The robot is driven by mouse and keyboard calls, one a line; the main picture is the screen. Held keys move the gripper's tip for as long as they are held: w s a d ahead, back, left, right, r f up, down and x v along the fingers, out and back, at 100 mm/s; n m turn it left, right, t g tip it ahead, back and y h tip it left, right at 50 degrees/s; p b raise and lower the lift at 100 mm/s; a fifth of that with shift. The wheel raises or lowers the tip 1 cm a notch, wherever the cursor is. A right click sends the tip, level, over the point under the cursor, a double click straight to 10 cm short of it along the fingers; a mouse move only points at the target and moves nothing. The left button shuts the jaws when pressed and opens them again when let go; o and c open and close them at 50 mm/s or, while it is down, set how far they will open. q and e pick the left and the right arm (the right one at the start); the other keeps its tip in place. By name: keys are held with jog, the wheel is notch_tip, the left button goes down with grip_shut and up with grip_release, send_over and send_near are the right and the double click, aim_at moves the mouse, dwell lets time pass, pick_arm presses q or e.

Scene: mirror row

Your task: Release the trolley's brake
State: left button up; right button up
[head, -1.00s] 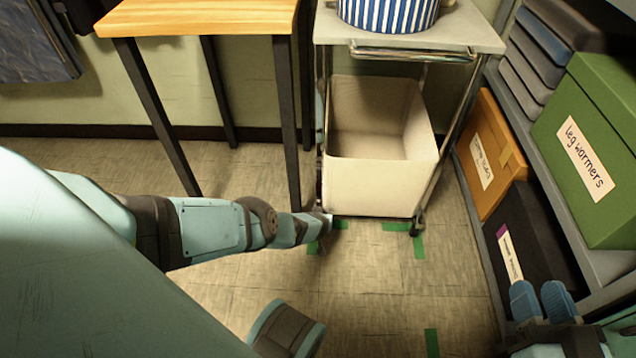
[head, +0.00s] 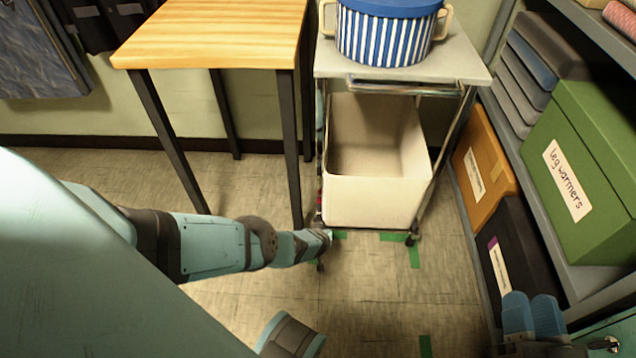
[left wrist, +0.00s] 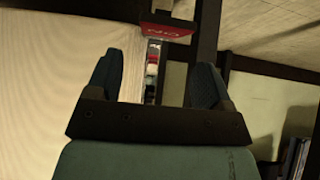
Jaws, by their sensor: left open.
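The trolley (head: 477,72) stands against the wall, a pale bin (head: 375,203) on its lower level. Its brake is likely the small red part at its lower left leg. In the left wrist view this red tab (left wrist: 166,30) bears white upside-down lettering that looks like "ON". My left gripper (head: 325,238) is low beside the trolley's near left corner; its fingertips are hard to make out in the head view. In the left wrist view my left gripper (left wrist: 155,75) is open, with the red tab just beyond its fingers, apparently not gripped. My right gripper (head: 533,302) looks shut and empty at lower right.
A wooden-topped table (head: 215,35) with dark legs stands close left of the trolley. A striped blue pot (head: 385,38) sits on the trolley. Shelves with a green box (head: 590,165), an orange box (head: 483,165) and a black box (head: 515,250) line the right. Green tape (head: 414,255) marks the floor.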

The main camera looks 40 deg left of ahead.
pick_arm(q)
jog(key=p+v, duration=0.2)
jog(key=shift+r, duration=0.4)
jog(key=p+v, duration=0.4)
jog(key=p, duration=0.1)
jog(key=shift+s+d, duration=0.25)
jog(key=shift+s, duration=0.1)
pick_arm(e)
jog(key=s+d+f+g+h, duration=0.1)
jog(key=d+f+g+h, duration=0.2)
jog(key=f, duration=0.4)
jog(key=shift+s+d+m+g+h, duration=0.2)
jog(key=shift+d+m+g+h, duration=0.15)
jog(key=shift+d+h, duration=0.35)
